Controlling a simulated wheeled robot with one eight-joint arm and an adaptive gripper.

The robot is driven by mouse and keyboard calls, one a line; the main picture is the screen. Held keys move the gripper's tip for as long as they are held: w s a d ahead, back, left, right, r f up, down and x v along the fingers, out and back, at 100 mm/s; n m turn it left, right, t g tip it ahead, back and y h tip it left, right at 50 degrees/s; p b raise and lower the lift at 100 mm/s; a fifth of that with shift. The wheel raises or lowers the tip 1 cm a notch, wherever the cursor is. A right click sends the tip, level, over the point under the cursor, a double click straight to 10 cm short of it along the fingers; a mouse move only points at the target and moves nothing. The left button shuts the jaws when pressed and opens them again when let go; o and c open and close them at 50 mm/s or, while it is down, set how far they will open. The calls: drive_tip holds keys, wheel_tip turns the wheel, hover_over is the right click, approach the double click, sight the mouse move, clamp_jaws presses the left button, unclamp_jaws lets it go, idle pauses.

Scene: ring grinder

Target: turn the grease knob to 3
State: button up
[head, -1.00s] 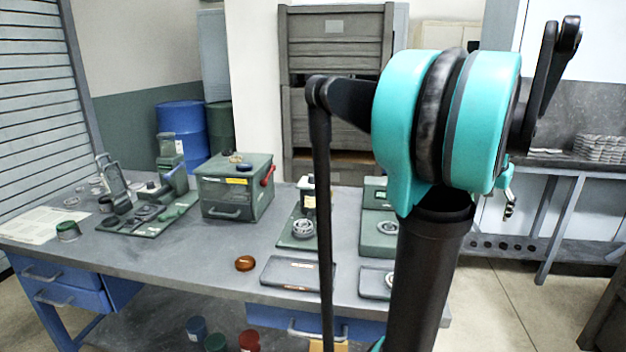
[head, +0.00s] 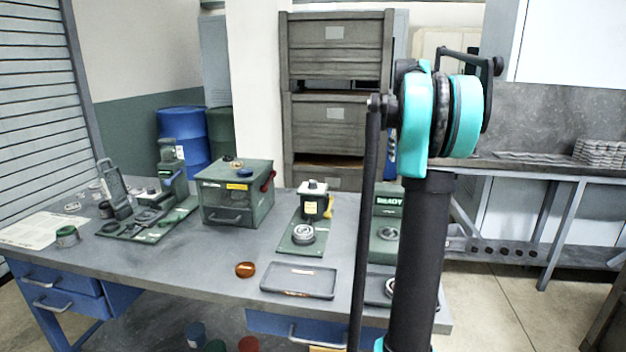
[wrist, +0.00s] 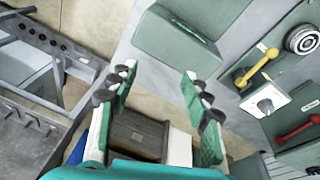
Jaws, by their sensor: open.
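A white panel with a grey knob (wrist: 265,104) shows at the right of the wrist view, between a yellow lever (wrist: 258,67) and a red lever (wrist: 297,131). I take it as the grease knob; its marks are too small to read. In the head view, a white-topped green unit (head: 313,189) with a yellow part stands mid-bench and seems to be the same one. My gripper (wrist: 160,76) is open and empty in the wrist view, to the left of the knob and apart from it. In the head view my gripper is not visible.
A green box (head: 237,195) with a red handle stands left. The bench front-left is mostly clear.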

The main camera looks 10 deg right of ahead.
drive_tip(key=w+a+r+n, duration=0.2)
drive_tip(key=w+a+n, duration=0.15)
drive_tip(key=a, duration=0.45)
drive_tip(key=w+a+r+n, duration=0.2)
drive_tip(key=w+a, duration=0.3)
drive_tip(key=a, duration=0.2)
drive_tip(key=r+n+g+y, duration=0.1)
drive_tip(key=n+g, duration=0.1)
drive_tip(key=n, duration=0.3)
hover_over(313, 181)
wheel_tip(313, 181, down, 17)
drive_tip(key=shift+s+r, duration=0.1)
drive_tip(key=shift+s, duration=0.05)
drive_tip(key=shift+c, duration=0.2)
drive_tip(key=shift+a, duration=0.1)
clamp_jaws()
